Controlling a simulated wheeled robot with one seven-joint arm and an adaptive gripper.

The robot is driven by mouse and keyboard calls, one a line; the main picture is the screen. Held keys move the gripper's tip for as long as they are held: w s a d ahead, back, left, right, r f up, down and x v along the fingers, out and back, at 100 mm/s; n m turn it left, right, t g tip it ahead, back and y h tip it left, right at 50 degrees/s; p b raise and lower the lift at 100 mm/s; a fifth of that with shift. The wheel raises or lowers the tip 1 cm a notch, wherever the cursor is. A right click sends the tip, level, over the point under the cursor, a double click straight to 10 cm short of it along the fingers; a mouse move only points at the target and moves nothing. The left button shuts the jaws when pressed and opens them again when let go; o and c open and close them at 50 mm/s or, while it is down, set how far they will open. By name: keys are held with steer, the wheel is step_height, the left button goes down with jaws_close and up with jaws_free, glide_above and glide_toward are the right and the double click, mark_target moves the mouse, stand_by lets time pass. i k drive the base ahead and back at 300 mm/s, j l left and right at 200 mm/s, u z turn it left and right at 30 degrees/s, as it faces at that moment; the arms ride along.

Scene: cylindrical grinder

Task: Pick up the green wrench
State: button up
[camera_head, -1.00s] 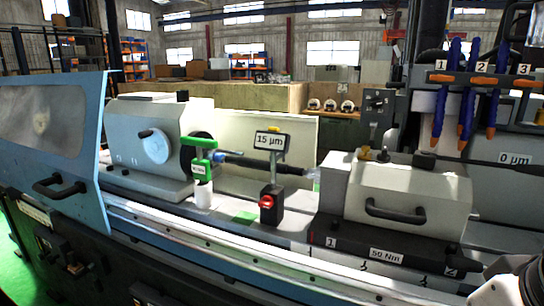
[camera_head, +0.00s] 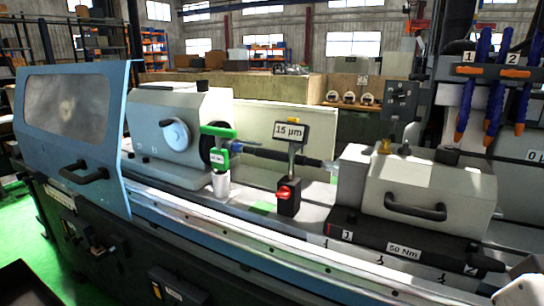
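A green T-shaped piece (camera_head: 218,132) stands at the middle left of the grinder, in front of the dark chuck. Below its bar is a green block with a small white label, above a pale cylinder (camera_head: 221,185). It is the only green tool-like thing I see, but I cannot tell for certain that it is the wrench. My gripper is not in view. A white rounded part at the bottom right corner seems to be my arm.
A dial stand (camera_head: 289,195) marked 15 µm stands right of the green piece. The tailstock (camera_head: 425,190) is further right, with a 50 Nm label. The blue door (camera_head: 75,130) is at left. A dark corner shows at lower left.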

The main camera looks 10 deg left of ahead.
mark_target(219, 156)
steer(key=z, duration=0.5)
steer(key=u, duration=1.35)
steer(key=i+j+z, duration=0.25)
steer(key=j, duration=0.35)
steer(key=i+j+z, duration=0.25)
steer(key=i+j, duration=0.15)
steer(key=j, duration=0.25)
